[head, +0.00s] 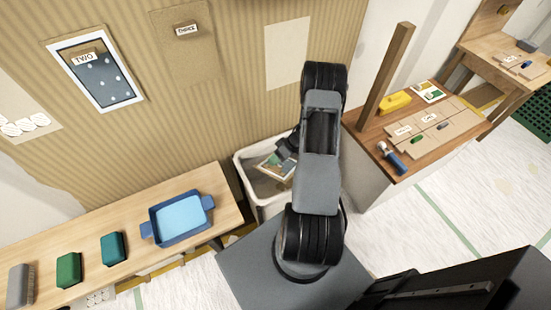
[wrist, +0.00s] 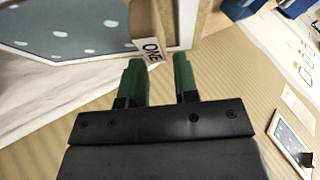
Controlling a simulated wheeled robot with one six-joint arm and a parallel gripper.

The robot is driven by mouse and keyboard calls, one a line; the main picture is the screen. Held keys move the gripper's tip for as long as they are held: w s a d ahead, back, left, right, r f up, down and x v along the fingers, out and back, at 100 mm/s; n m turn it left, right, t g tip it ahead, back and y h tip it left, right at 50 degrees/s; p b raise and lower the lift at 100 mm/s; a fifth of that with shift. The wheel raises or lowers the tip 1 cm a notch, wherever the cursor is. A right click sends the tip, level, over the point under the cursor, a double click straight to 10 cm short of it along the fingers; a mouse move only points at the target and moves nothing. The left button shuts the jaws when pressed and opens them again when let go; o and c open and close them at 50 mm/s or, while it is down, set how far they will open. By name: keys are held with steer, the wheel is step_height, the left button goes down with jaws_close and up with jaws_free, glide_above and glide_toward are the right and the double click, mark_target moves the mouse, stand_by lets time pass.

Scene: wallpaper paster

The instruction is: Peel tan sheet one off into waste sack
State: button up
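The sheet tagged ONE (head: 280,166), with a tan edge and a dark print, is tilted inside the mouth of the white waste sack (head: 241,163). In the wrist view its grey-blue face with white spots (wrist: 60,30) fills the upper left, and its tan ONE tab (wrist: 151,48) is at the fingertips. In the head view my gripper (head: 287,149) is dark, at the sack's far side, partly hidden by my arm.
Sheet TWO (head: 98,85) and tan sheet THREE (head: 186,48) are on the striped wall, with pale patches at either side. A bench (head: 110,215) at left holds a blue tray (head: 180,217) and several blocks. A wooden cabinet (head: 430,150) with a post stands right of the sack.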

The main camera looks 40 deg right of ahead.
steer(key=o, duration=0.4)
steer(key=v, duration=1.3)
steer(key=shift+d+r, duration=0.25)
steer(key=shift+r, duration=0.1)
